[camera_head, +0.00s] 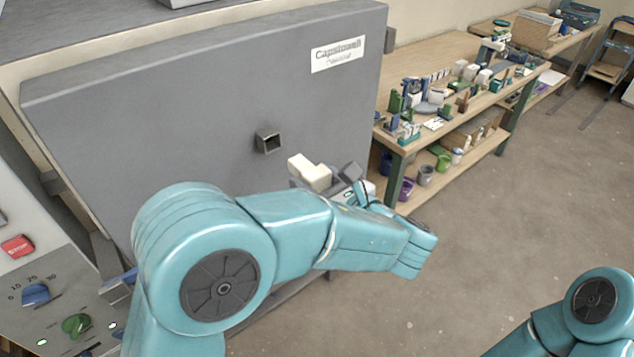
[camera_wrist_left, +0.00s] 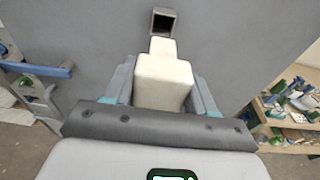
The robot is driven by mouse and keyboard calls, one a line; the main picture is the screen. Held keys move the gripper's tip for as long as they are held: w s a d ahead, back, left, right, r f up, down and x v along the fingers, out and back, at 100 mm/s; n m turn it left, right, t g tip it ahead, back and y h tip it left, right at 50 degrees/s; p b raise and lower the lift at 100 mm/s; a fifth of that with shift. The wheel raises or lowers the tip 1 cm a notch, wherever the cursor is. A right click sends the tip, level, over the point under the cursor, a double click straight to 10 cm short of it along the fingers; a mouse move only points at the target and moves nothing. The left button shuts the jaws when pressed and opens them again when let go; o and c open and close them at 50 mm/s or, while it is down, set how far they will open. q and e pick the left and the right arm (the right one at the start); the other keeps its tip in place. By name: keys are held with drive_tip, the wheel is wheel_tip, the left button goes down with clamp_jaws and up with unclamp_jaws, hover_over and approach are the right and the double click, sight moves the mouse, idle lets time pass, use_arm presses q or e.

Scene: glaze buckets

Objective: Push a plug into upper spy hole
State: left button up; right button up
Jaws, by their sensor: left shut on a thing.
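The upper spy hole (camera_head: 268,141) is a small square metal-framed opening in the grey kiln door (camera_head: 190,110). In the left wrist view the spy hole (camera_wrist_left: 163,22) is at the top, just beyond the plug's narrow end. The plug (camera_wrist_left: 163,80) is a cream block with a narrower tip; it also shows in the head view (camera_head: 310,174). My left gripper (camera_wrist_left: 163,92) is shut on the plug, with a finger on either side. In the head view the plug is to the right of the hole and appears apart from it. My right gripper is not in view.
A wooden workbench (camera_head: 440,62) with many small items stands to the right, with buckets (camera_head: 426,174) on its lower shelf. A control panel (camera_head: 50,300) with a red stop button (camera_head: 17,246) is at left. Open floor (camera_head: 530,190) lies at right.

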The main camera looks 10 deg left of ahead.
use_arm(q)
approach(277, 147)
drive_tip(key=shift+a+r, duration=0.15)
drive_tip(key=shift+a, duration=0.65)
drive_tip(key=shift+w+a, duration=0.2)
drive_tip(key=shift+a, duration=0.2)
idle(0.4)
drive_tip(key=shift+w+a, duration=0.45)
drive_tip(key=shift+a, duration=0.1)
drive_tip(key=shift+w+a, duration=0.1)
drive_tip(key=shift+a, duration=0.05)
drive_tip(key=shift+p+x, duration=0.35)
drive_tip(key=shift+x, duration=0.6)
drive_tip(key=shift+w+a+r, duration=0.1)
drive_tip(key=shift+a+r, duration=0.05)
drive_tip(key=shift+r, duration=0.05)
drive_tip(key=shift+w+a, duration=0.3)
drive_tip(key=shift+a, duration=0.05)
drive_tip(key=shift+w+a, duration=0.15)
drive_tip(key=shift+a, duration=0.05)
idle(0.3)
drive_tip(key=shift+w+a, duration=0.15)
drive_tip(key=shift+a, duration=0.05)
